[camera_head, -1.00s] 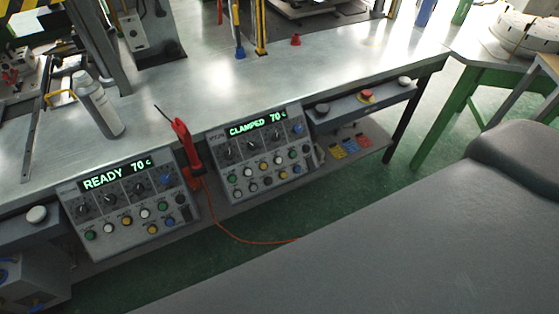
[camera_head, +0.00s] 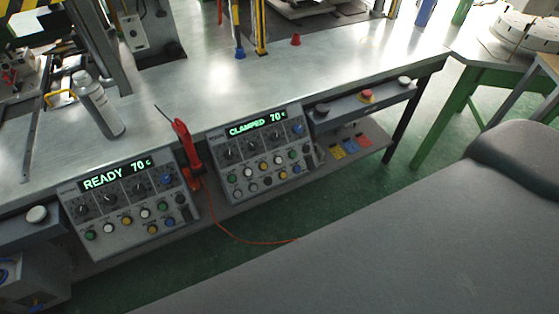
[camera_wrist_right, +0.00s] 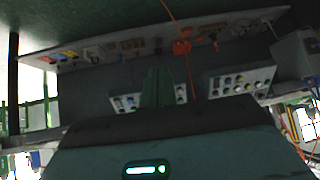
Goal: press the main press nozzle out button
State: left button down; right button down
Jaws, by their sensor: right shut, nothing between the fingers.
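Two control panels are set in the bench front in the head view. The left panel (camera_head: 127,205) reads READY 70 c, and the right panel (camera_head: 259,153) reads CLAMPED 70 c. Both carry knobs and rows of coloured buttons; the labels are too small to read, so I cannot tell which button is nozzle out. In the wrist view, upside down, the CLAMPED panel (camera_wrist_right: 125,103) is partly hidden behind my right gripper (camera_wrist_right: 158,71). The READY panel (camera_wrist_right: 240,82) is to its right. My right gripper is shut and empty, apparently apart from the panels. My left gripper is not in view.
A red tool (camera_head: 187,148) with an orange cable hangs between the panels. A red button (camera_head: 367,95) sits right of the panels, above a shelf with coloured bins (camera_head: 351,147).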

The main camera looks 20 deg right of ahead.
aim_at(278, 160)
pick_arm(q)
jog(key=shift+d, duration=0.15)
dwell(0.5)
